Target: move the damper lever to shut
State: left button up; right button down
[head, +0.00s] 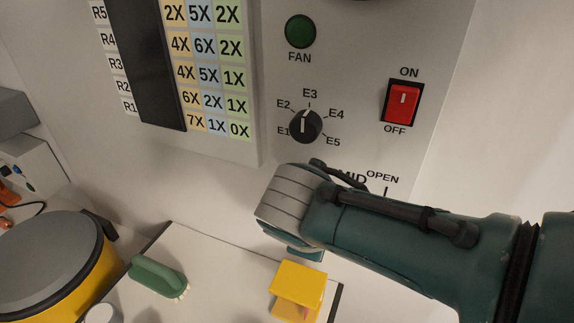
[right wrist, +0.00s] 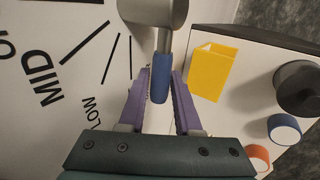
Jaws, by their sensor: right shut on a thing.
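The damper lever shows in the right wrist view as a grey arm with a blue grip (right wrist: 160,84), hanging from a round grey hub (right wrist: 152,12). My right gripper (right wrist: 160,73) has its purple fingers shut on the blue grip, one on each side. The lever points down beside the last tick line, past the LOW mark (right wrist: 91,114) and well away from the MID mark (right wrist: 40,80). Any label under the fingers is hidden. In the head view my right arm covers the lever, and only part of MID and the OPEN mark (head: 383,177) show. My left gripper is out of view.
The panel (head: 350,70) carries a green FAN button (head: 300,31), a selector knob (head: 306,126) and a red switch (head: 402,103). Below are a yellow holder (head: 299,284), a green brush (head: 158,277) and a yellow drum (head: 75,290). Capped containers (right wrist: 284,129) stand right in the wrist view.

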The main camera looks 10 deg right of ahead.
jog(key=shift+s+d+f, duration=0.1)
jog(key=shift+f, duration=0.05)
jog(key=c, duration=0.9)
grip_release()
jog(key=shift+a+r+p, duration=0.2)
jog(key=shift+r+p, duration=0.1)
jog(key=shift+r, duration=0.1)
jog(key=p+v, duration=0.3)
jog(key=v, duration=0.6)
jog(key=shift+p, duration=0.3)
jog(key=shift+s, duration=0.2)
